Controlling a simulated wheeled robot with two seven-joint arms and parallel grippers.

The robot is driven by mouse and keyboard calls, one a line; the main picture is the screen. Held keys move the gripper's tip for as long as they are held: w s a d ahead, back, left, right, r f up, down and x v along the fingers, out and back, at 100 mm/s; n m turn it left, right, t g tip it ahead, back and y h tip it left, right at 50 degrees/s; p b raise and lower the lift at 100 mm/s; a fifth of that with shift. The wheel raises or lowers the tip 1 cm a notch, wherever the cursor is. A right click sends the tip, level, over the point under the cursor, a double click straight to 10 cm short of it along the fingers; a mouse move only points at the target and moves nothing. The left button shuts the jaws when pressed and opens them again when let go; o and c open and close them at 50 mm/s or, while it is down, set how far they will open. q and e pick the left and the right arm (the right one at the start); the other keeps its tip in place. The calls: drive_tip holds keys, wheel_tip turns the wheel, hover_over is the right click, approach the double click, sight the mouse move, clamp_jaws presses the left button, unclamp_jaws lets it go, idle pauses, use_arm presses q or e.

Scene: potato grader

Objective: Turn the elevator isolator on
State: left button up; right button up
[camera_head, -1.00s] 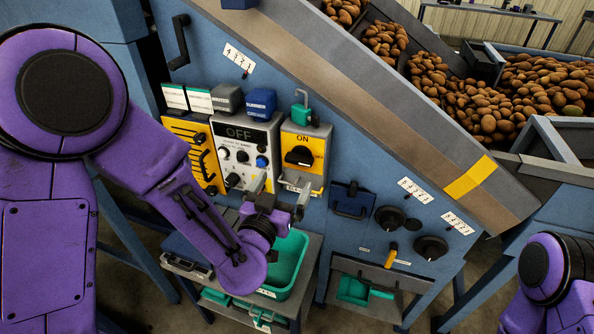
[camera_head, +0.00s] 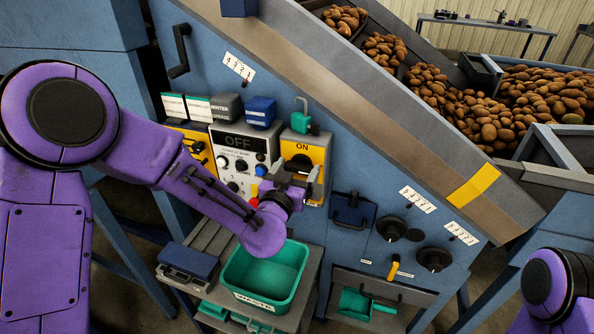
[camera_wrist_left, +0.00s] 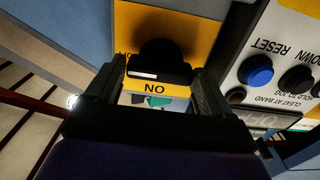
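The elevator isolator is a yellow plate (camera_head: 318,153) with a black rotary knob (camera_head: 300,163) and the word ON above it. In the left wrist view the black knob (camera_wrist_left: 162,55) shows upside down, with a label strip on its near side. My left gripper (camera_head: 290,174) is in front of the lower part of the isolator, and hides some of it. In the left wrist view its fingers (camera_wrist_left: 157,85) are apart, one on each side of the knob's near part; contact cannot be told. My right gripper is out of view; only part of my right arm shows.
Left of the isolator is a grey control panel (camera_head: 228,165) with a display reading OFF, knobs and a blue button. A green padlock-like part (camera_head: 301,121) sits above the isolator. A green bin (camera_head: 240,287) stands below. A sloping conveyor wall (camera_head: 400,130) rises behind.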

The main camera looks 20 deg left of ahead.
use_arm(q)
drive_tip(key=c, duration=0.6)
drive_tip(key=shift+n, duration=0.3)
drive_tip(key=n+b, duration=0.1)
drive_tip(key=n, duration=0.2)
drive_tip(key=shift+a+f+n, duration=0.1)
drive_tip(key=shift+n, duration=0.2)
drive_tip(key=n+b, duration=0.1)
drive_tip(key=n, duration=0.2)
drive_tip(key=shift+f+n, duration=0.1)
drive_tip(key=shift+n, duration=0.2)
drive_tip(key=n+b, duration=0.2)
drive_tip(key=n, duration=0.3)
drive_tip(key=shift+a+f, duration=0.1)
drive_tip(key=shift+a, duration=0.05)
drive_tip(key=shift+n+b, duration=1.2)
drive_tip(key=shift+n, duration=1.3)
drive_tip(key=o, duration=1.1)
